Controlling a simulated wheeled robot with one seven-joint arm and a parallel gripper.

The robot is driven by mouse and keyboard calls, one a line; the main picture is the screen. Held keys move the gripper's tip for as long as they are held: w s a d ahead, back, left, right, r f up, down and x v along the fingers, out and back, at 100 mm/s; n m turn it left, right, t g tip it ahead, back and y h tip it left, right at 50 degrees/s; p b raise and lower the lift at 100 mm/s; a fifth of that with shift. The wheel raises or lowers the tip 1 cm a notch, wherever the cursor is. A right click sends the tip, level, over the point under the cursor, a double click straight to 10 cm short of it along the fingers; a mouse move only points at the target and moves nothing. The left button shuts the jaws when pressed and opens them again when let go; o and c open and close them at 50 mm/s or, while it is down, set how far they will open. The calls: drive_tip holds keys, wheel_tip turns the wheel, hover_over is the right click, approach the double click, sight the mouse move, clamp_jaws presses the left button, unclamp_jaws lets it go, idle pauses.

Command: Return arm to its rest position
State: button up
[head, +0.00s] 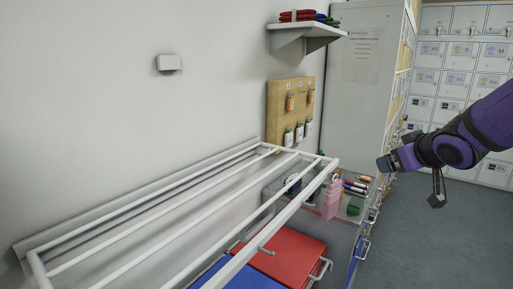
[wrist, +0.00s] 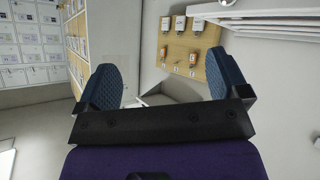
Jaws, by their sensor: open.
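My gripper (head: 384,163) is at the end of my purple arm at the right of the head view, held in the air to the right of the cabinet top. In the wrist view my gripper (wrist: 166,88) shows two blue textured finger pads set wide apart. Nothing is between them, so it is open and empty.
A white rail rack (head: 190,212) is fixed along the wall. Below it are a red lid (head: 282,255) and a counter with a pink item (head: 332,199) and a green block (head: 354,206). A pegboard (head: 271,112) and a shelf (head: 310,29) hang behind. The grey floor (head: 440,235) at right is clear.

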drive_tip(key=s+a+r+m+g, duration=0.1)
drive_tip(key=s+a+r+g, duration=0.1)
drive_tip(key=s, duration=1)
drive_tip(key=s+a+r+m+g, duration=0.1)
drive_tip(key=s+g, duration=0.3)
drive_tip(key=s, duration=0.9)
drive_tip(key=shift+s+a+r+m, duration=0.15)
drive_tip(key=shift+a+r+m, duration=0.25)
drive_tip(key=shift+a+m, duration=0.3)
idle(1.6)
